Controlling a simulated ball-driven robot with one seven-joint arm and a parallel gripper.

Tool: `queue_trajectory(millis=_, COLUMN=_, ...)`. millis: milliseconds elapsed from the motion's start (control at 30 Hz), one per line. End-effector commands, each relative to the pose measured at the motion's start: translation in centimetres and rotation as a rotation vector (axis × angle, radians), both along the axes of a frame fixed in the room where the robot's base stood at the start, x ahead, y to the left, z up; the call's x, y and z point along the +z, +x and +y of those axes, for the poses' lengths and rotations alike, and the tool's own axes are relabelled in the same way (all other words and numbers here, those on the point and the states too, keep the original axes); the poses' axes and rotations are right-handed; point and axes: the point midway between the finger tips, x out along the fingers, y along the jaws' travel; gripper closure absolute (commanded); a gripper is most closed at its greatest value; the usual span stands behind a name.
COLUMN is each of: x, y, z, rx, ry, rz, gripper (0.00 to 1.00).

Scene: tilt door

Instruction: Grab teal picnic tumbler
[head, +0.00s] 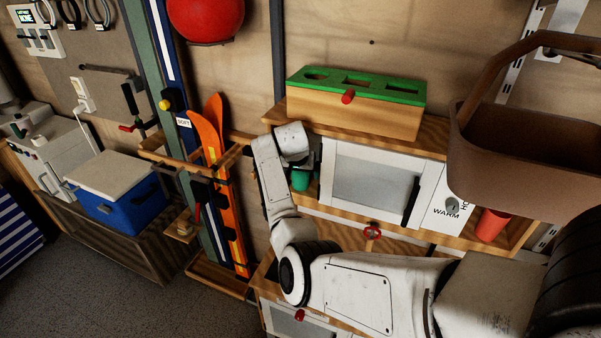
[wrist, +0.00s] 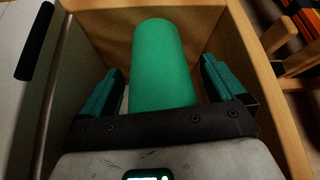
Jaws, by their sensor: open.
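The teal picnic tumbler (wrist: 163,62) stands in a narrow wooden compartment in the wrist view. Its lower part is hidden behind the dark bar of my gripper (wrist: 165,85). The gripper's two teal-padded fingers are open, one on each side of the tumbler, with visible gaps. In the head view the tumbler (head: 301,180) shows small and green at the left end of the shelf, beside the white cabinet. My gripper (head: 303,163) is there too, partly hidden by my white arm.
The white cabinet (head: 375,178) with a dark handle is to the right of the tumbler. A green-topped wooden box (head: 352,113) sits on the shelf above. Orange skis (head: 222,180) stand to the left, and a brown basket (head: 520,150) hangs at the right.

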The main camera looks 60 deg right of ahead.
Motion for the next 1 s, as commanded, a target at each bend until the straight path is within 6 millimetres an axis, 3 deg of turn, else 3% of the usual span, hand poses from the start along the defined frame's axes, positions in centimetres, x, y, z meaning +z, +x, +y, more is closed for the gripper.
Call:
queue_trajectory(millis=267, x=-0.25, y=0.06, z=-0.13, rx=0.000, ry=-0.001, rz=-0.002, gripper=0.04)
queue_trajectory(millis=833, x=-0.24, y=0.06, z=-0.11, rx=0.000, ry=0.000, rz=-0.001, gripper=0.57)
queue_trajectory(millis=1000, x=-0.22, y=0.07, z=-0.11, rx=0.000, ry=-0.001, rz=-0.001, gripper=0.60)
